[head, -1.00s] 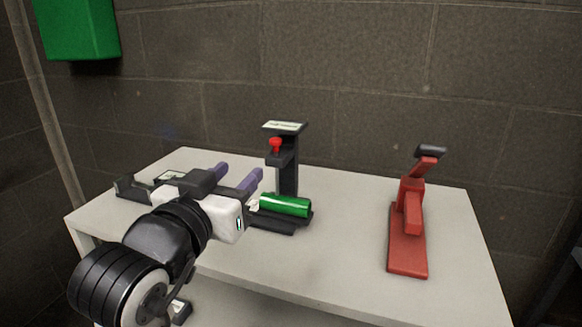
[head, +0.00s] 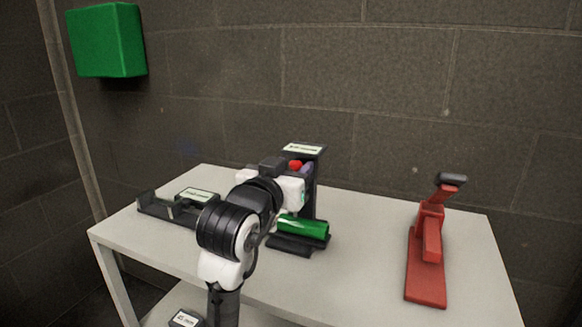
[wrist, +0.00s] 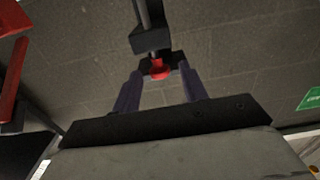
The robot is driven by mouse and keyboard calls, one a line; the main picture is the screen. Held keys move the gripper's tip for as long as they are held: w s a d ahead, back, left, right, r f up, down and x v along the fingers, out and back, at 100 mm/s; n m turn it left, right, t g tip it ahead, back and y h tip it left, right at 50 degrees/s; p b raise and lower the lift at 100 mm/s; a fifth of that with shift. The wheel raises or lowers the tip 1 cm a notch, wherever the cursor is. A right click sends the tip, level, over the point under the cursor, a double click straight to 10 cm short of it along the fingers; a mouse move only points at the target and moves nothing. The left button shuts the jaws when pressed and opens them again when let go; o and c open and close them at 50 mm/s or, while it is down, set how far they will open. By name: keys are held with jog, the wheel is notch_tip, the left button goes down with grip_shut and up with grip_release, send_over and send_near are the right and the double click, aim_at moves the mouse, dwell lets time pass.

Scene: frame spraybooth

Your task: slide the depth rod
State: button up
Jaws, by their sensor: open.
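The black upright stand (head: 310,205) has a labelled top plate and a red knob (head: 295,164) on its front. I cannot make out which part is the depth rod. My gripper (head: 303,168) is at the knob's height, and its purple fingers are mostly hidden by my arm in the head view. In the wrist view, my gripper (wrist: 157,74) is open, with the red knob (wrist: 160,70) between or just beyond its fingertips. Contact cannot be told. A black block on a rod (wrist: 151,36) shows above the knob there.
A green cylinder (head: 305,227) lies on the stand's base. A red lever device (head: 428,255) stands on the right of the white table (head: 365,270). A black tray-like fixture (head: 168,207) is at the left. A green box (head: 108,40) hangs on the wall.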

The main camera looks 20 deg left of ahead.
jog(key=shift+c, duration=0.2)
grip_shut()
notch_tip(320, 180, up, 4)
jog(key=p, duration=0.3)
jog(key=shift+r, duration=0.15)
jog(key=shift+o, duration=0.2)
grip_release()
jog(key=s+b, duration=0.1)
jog(key=s, duration=1.2)
jog(key=shift+s+a, duration=0.25)
jog(key=shift+s, duration=0.15)
